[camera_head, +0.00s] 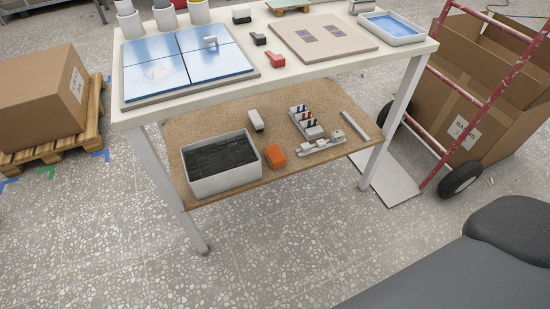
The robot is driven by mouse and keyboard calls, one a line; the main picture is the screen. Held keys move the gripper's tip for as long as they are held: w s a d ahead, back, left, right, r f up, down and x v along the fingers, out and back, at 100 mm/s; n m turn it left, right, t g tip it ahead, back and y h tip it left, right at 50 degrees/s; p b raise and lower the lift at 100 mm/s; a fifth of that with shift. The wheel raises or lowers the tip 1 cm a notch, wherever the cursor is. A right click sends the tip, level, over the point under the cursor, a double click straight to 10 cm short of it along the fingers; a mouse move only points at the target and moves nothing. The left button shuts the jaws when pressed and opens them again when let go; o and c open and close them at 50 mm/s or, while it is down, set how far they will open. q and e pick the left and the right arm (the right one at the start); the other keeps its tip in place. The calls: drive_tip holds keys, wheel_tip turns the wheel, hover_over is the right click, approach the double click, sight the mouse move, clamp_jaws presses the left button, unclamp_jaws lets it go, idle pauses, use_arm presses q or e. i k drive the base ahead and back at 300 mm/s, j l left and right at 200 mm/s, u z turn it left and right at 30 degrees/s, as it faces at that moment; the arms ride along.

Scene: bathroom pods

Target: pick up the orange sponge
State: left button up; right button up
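The orange sponge (276,156) is a small orange block lying on the brown lower shelf (235,118) of the white table. It sits just right of a white bin (222,188) filled with dark pieces, with a small gap between them. It is below and in front of a small white-and-black item (256,121). Neither of my grippers shows in the head view.
The white tabletop (270,38) overhangs the shelf, and a front leg (160,185) stands left of the bin. Small fittings (320,145) lie to the sponge's right. A red hand truck (478,100) stands at the right. The speckled floor in front is clear.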

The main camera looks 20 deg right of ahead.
sight(275, 157)
drive_tip(key=i+l, duration=0.7)
drive_tip(key=l, duration=0.25)
drive_tip(key=i+l, duration=0.35)
drive_tip(key=l, duration=0.1)
